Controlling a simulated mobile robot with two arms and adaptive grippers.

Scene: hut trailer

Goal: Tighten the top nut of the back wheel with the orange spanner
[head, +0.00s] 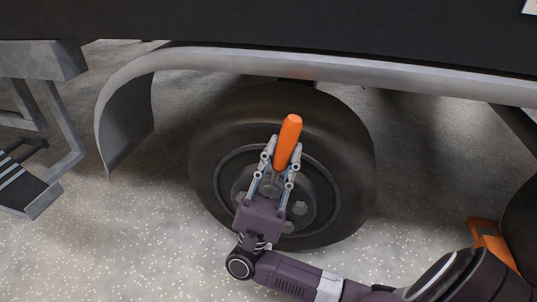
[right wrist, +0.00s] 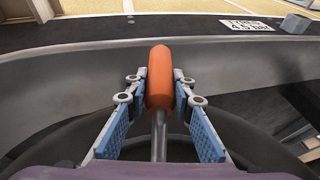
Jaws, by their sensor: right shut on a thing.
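The orange spanner (head: 289,135) stands with its orange handle up, in front of the back wheel (head: 345,130). My right gripper (head: 282,155) is shut on the spanner, one finger on each side of it. In the right wrist view the handle (right wrist: 160,78) stands up between the fingers, with the metal shaft (right wrist: 159,135) below it. The gripper covers the upper middle of the hub, so the top nut and the spanner's head are hidden. I cannot tell whether the head is on the nut. A lower nut (head: 300,208) shows on the right. My left gripper is not in view.
The grey wheel arch (head: 230,59) curves above the wheel, under the dark trailer side (head: 250,20). A metal step (head: 40,185) is at the left. An orange object (head: 490,238) lies by another tyre at the right. Speckled floor (head: 130,240) is clear at the lower left.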

